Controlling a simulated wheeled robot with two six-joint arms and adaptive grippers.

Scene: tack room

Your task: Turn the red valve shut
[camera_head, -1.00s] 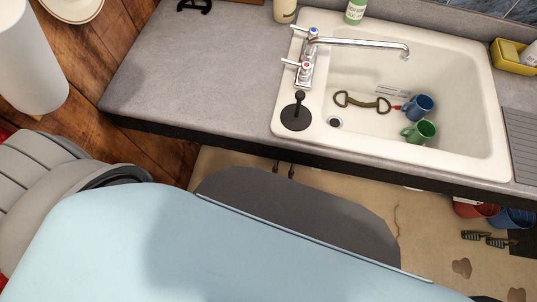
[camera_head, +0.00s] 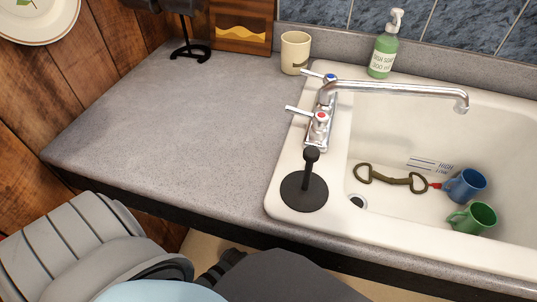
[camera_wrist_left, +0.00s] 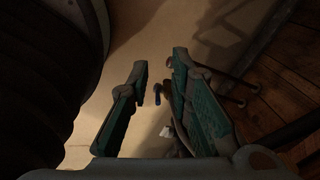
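The only red-marked tap part in view is the red-capped handle (camera_head: 320,117) on the near side of the chrome faucet (camera_head: 318,133), with its lever pointing left. A blue-capped handle (camera_head: 330,77) is behind it. No water shows at the spout. My left gripper (camera_wrist_left: 160,60) is open and empty in the left wrist view, its two dark green fingers apart over a pale floor. No valve can be made out in that dim view. My left gripper is not clear in the head view, and my right gripper is not in view.
The white sink (camera_head: 285,205) holds a blue mug (camera_head: 468,184), a green mug (camera_head: 476,217) and a dark double-ended tool (camera_head: 392,179). A black plunger-like stopper (camera_head: 305,190) stands on its rim. A beige cup (camera_head: 295,53) and soap bottle (camera_head: 384,50) stand behind. The counter (camera_head: 180,120) left is mostly clear.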

